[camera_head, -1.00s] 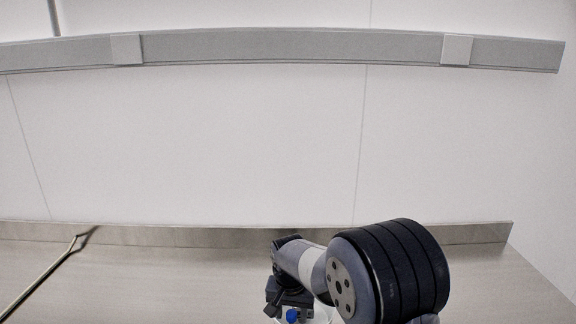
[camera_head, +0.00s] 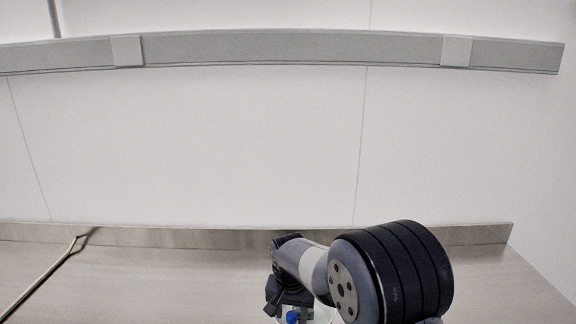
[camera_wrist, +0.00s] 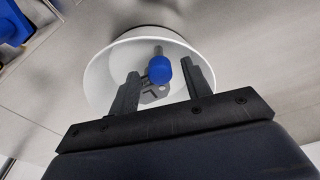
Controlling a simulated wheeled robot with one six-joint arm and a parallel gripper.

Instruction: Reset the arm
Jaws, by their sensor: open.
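My gripper (camera_wrist: 160,68) is open, with one dark finger on each side of the wrist view. A blue-headed part (camera_wrist: 159,71) with a grey metal stem shows between and beyond the fingertips, and I cannot tell whether they touch it. Behind it is a round white bowl (camera_wrist: 97,82), its lower part hidden by my gripper. In the head view, my arm reaches down at the lower right, and a blue spot (camera_head: 292,317) and a bit of the white bowl (camera_head: 325,314) show beneath it. The fingers are hidden there.
The pale worktop (camera_head: 150,280) is mostly clear. A bent metal rod (camera_head: 45,272) lies at its left. A low metal strip (camera_head: 180,236) runs along the back, and a grey rail (camera_head: 290,47) crosses the white wall. Another blue object (camera_wrist: 12,24) shows at the wrist view's upper left corner.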

